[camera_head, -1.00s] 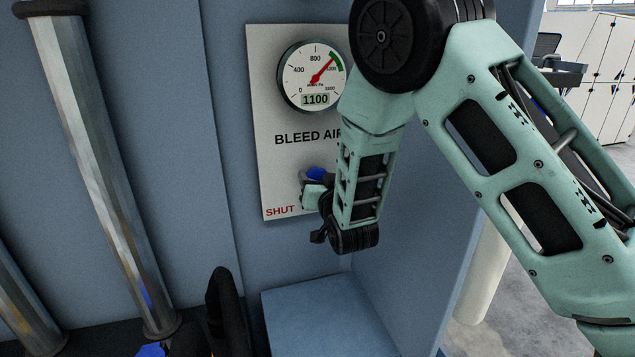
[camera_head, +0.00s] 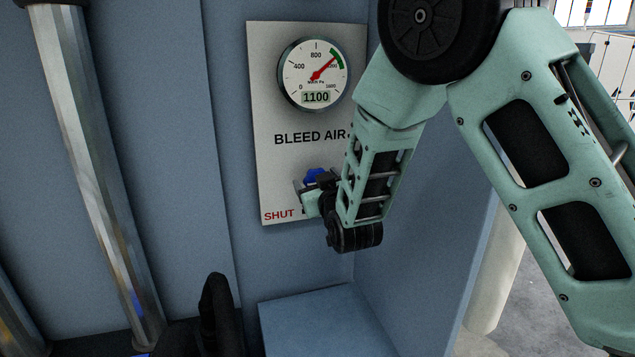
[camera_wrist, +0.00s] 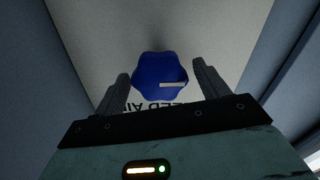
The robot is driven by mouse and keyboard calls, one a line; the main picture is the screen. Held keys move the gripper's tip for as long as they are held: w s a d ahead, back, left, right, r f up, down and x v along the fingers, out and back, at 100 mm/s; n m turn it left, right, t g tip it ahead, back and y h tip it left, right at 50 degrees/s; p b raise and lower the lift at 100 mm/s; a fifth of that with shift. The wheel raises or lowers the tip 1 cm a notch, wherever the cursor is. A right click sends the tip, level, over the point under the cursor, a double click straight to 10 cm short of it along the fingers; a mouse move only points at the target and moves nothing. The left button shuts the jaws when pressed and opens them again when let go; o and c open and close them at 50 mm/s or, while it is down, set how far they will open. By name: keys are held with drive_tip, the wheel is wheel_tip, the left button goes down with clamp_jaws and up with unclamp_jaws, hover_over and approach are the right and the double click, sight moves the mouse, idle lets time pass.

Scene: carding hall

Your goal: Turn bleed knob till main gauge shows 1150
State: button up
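The main gauge (camera_head: 315,73) is a round white dial with a red needle and a green band at upper right; its digital window reads 1100. The bleed knob (camera_head: 313,177) is blue and sits low on the panel, partly hidden by my gripper (camera_head: 314,192). In the wrist view the lobed knob (camera_wrist: 158,76) with a white mark shows between the two fingers of my gripper (camera_wrist: 161,70). The fingers stand apart on either side, with a gap visible at each side of the knob.
The pale panel (camera_head: 290,160) reads BLEED AIR, with red SHUT at lower left; my arm hides its lower right. A blue side wall (camera_head: 425,230) stands close right of my gripper, above a blue ledge (camera_head: 315,310). A metal column (camera_head: 95,170) stands at left.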

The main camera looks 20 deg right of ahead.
drive_tip(key=s+b, duration=0.8)
drive_tip(key=s, duration=0.4)
drive_tip(key=shift+f, duration=0.25)
drive_tip(key=shift+s+r+b, duration=0.15)
drive_tip(key=shift+s+b, duration=1.2)
drive_tip(key=shift+b, duration=0.65)
drive_tip(key=shift+s+r+b, duration=0.1)
drive_tip(key=shift+s+b, duration=1.25)
drive_tip(key=shift+b, duration=0.65)
